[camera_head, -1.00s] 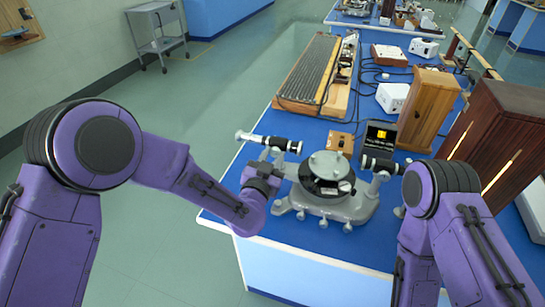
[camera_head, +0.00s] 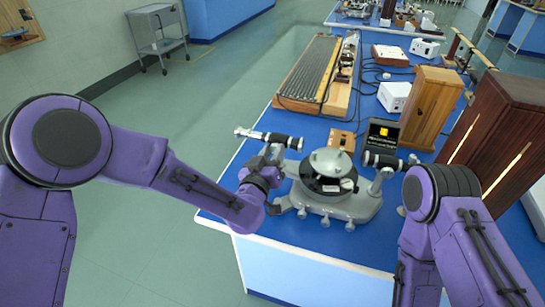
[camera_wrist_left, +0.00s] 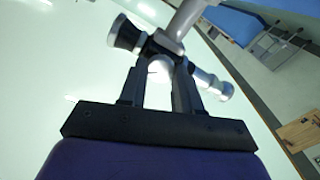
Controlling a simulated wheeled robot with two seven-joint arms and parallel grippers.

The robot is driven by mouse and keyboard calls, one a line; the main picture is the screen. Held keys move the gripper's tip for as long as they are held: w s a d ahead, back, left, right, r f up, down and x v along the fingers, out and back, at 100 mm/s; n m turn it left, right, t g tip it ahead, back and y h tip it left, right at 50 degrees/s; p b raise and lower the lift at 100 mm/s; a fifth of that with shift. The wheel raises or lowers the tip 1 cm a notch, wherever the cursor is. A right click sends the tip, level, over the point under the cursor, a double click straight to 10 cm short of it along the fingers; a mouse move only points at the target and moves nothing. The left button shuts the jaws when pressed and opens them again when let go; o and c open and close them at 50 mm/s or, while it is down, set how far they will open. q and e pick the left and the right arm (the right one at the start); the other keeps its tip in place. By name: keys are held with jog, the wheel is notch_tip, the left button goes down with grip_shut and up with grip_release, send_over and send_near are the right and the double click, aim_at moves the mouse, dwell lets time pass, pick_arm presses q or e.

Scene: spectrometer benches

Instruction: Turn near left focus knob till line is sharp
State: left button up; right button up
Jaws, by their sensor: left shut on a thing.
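The spectrometer (camera_head: 327,187) stands on the near part of the blue bench, with a round table at its middle. Its left tube (camera_head: 270,138), black and silver, points out to the left, and a second tube (camera_head: 385,161) is on the right. My left gripper (camera_head: 274,160) is at the post just below the left tube. In the left wrist view, the gripper's fingers (camera_wrist_left: 160,85) are shut on a pale round knob (camera_wrist_left: 159,69) beside the tube (camera_wrist_left: 127,35). The head view hides the knob behind the gripper.
A small dark screen (camera_head: 381,135) with a yellow mark stands behind the spectrometer. A wooden box (camera_head: 430,107) and a dark brown cabinet (camera_head: 497,135) stand on the right. A long ribbed apparatus (camera_head: 313,72) lies behind. Open floor is on the left.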

pick_arm(q)
jog(key=n+b, duration=0.2)
jog(key=n, duration=0.2)
jog(key=shift+a+f+n, duration=0.1)
jog(key=shift+f+n, duration=0.05)
jog(key=shift+n, duration=0.15)
jog(key=n+b, duration=0.1)
jog(key=n, duration=0.2)
jog(key=shift+n+b, duration=0.35)
jog(key=shift+n, duration=0.05)
jog(key=n+b, duration=0.2)
jog(key=n, duration=0.1)
jog(key=shift+f+n, duration=0.1)
jog(key=shift+n, duration=0.2)
jog(key=n+b, duration=0.2)
jog(key=n, duration=0.1)
jog(key=n+b, duration=0.2)
jog(key=n, duration=0.1)
jog(key=n+b, duration=0.2)
jog(key=shift+f+n, duration=0.2)
jog(key=shift+n, duration=0.2)
jog(key=shift+r+n+b, duration=0.1)
jog(key=shift+n+b, duration=1.5)
jog(key=shift+n, duration=0.7)
